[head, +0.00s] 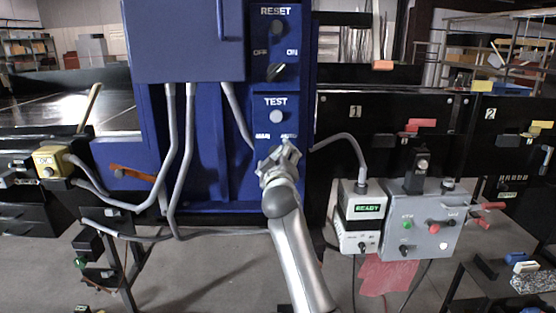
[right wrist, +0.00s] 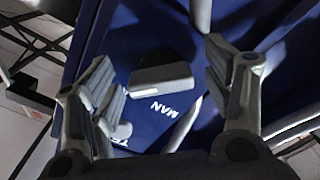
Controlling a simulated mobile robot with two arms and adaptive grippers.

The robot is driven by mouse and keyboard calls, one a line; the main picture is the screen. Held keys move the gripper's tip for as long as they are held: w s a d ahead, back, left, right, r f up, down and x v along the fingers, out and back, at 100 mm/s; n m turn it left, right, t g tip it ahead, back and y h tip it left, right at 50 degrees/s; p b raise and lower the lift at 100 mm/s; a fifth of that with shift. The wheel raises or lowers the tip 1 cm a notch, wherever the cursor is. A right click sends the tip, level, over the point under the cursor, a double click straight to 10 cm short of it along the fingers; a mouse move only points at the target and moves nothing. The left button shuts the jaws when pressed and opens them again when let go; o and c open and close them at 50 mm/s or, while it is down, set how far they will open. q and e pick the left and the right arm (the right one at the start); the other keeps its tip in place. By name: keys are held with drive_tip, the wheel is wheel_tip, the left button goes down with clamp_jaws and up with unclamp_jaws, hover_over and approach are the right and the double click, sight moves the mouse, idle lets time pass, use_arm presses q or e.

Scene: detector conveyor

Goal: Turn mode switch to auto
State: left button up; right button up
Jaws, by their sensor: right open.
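The mode switch sits low on the blue panel (head: 220,150), under the labels MAN and AUTO. In the head view my right gripper (head: 280,155) is in front of it and hides its knob. In the right wrist view the mode switch (right wrist: 163,80) is a dark bar-shaped knob beside the printed word MAN. My right gripper (right wrist: 162,75) is open, with one finger on each side of the knob and visible gaps on both sides. Which way the knob points relative to AUTO cannot be told. My left gripper is not in view.
Above are the white TEST button (head: 276,116), the OFF/ON switch (head: 277,72) and the RESET button (head: 278,28). Grey cables run down the cabinet's left. A READY box (head: 364,207) and a grey control box (head: 425,228) stand to the right.

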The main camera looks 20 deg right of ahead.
drive_tip(key=shift+s, duration=0.15)
drive_tip(key=v, duration=1.1)
drive_tip(key=shift+s, duration=0.35)
drive_tip(key=shift+a, duration=0.15)
